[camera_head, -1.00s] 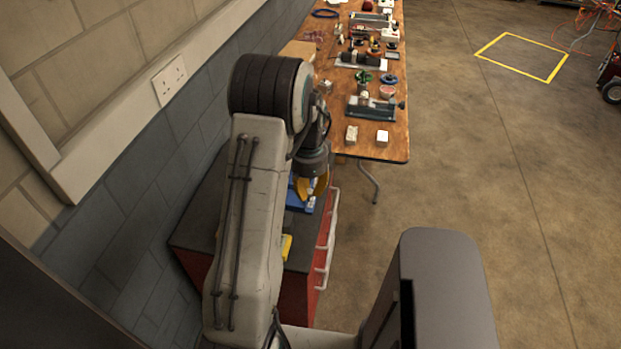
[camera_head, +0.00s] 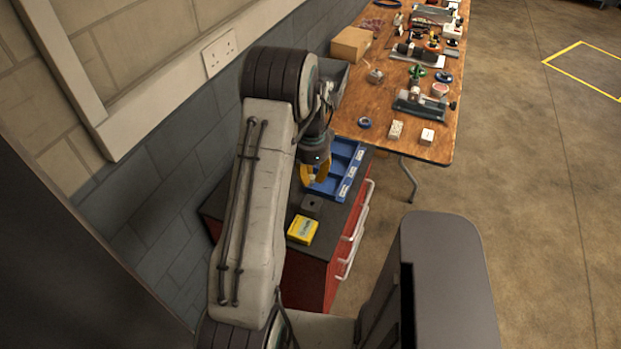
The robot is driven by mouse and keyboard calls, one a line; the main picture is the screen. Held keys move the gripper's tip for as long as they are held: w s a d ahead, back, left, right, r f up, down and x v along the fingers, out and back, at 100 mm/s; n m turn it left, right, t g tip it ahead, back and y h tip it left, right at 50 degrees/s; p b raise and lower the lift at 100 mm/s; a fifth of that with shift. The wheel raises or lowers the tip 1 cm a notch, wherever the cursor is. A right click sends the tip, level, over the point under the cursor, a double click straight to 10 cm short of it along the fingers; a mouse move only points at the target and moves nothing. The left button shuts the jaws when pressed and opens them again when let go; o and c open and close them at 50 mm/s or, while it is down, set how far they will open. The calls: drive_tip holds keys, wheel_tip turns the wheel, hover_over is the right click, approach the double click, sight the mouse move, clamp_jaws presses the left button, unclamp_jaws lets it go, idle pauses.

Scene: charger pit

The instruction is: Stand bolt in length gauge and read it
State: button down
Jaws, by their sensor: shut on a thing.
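My gripper (camera_head: 315,173), with orange-yellow fingers, points down at the left near part of a blue compartment tray (camera_head: 347,188) on the cabinet top. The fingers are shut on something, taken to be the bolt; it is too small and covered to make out. A small dark grey block (camera_head: 312,206) with what looks like a hole in its top stands just nearer than the gripper. It may be the length gauge; no scale can be read. My gripper is apart from this block.
A yellow box (camera_head: 302,229) lies in front of the block on the dark top of the red cabinet (camera_head: 318,285). A wooden table (camera_head: 385,139) with a cardboard box (camera_head: 351,44) and several tools stands beyond. A wall is at left; open floor (camera_head: 520,200) lies right.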

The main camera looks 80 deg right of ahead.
drive_tip(key=b, duration=0.3)
hover_over(312, 199)
drive_tip(key=a, duration=0.2)
drive_tip(key=shift+d+f, duration=0.2)
drive_tip(key=shift+f, duration=2.05)
drive_tip(key=shift+f+b, duration=2.1)
drive_tip(key=shift+f, duration=0.65)
drive_tip(key=c, duration=1.1)
unclamp_jaws()
drive_tip(key=shift+c, duration=0.2)
drive_tip(key=shift+r, duration=0.1)
wheel_tip(312, 199, up, 12)
drive_tip(key=shift+f, duration=0.1)
